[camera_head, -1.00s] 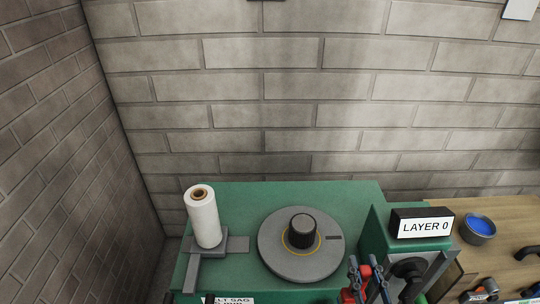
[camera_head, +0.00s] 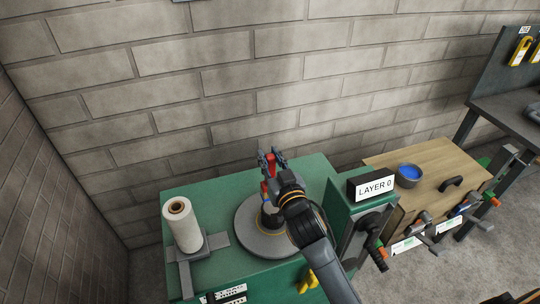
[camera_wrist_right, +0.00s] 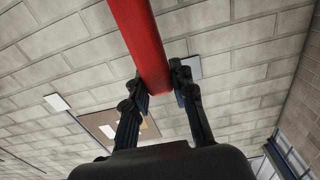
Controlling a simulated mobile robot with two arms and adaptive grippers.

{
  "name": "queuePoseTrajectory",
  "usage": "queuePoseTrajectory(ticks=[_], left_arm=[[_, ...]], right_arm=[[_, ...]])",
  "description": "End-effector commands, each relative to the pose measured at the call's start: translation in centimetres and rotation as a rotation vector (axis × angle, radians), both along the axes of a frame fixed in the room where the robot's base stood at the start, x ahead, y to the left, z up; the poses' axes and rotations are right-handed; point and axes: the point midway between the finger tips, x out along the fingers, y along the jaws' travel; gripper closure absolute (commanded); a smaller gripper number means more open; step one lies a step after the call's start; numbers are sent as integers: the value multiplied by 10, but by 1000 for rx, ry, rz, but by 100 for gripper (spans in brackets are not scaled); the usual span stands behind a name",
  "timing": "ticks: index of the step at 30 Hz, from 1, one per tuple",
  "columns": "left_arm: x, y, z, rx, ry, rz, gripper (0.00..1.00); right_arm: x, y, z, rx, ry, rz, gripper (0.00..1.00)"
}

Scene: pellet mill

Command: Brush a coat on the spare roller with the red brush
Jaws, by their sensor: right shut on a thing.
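My right gripper (camera_head: 271,160) is shut on a red bar-shaped thing, which looks like the red brush (camera_head: 268,188). Its long smooth red shaft (camera_wrist_right: 142,42) fills the top of the right wrist view between the two fingers. The bristles cannot be made out. The gripper is above the grey round turntable (camera_head: 250,238). A dark cylinder (camera_head: 266,218) stands on the turntable, partly hidden by my right arm. It may be the spare roller; I cannot tell. Contact between brush and cylinder cannot be told. My left gripper is not in view.
A white roll (camera_head: 183,228) stands on a grey bracket left of the turntable on the green machine (camera_head: 180,193). A box reading LAYER 0 (camera_head: 371,187) is at right. A bowl of blue (camera_head: 409,180) sits on the wooden bench (camera_head: 440,162). A brick wall rises behind.

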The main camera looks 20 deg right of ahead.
Motion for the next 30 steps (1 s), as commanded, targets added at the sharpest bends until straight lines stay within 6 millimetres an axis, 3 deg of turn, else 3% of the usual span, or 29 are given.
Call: queuePoseTrajectory(ticks=[7,24,30], left_arm=[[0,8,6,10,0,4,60],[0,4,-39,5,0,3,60],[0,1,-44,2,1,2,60]], right_arm=[[0,0,4,2,-2,-1,100],[0,0,-56,1,-2,-1,100],[0,0,-63,1,-3,-1,100]])
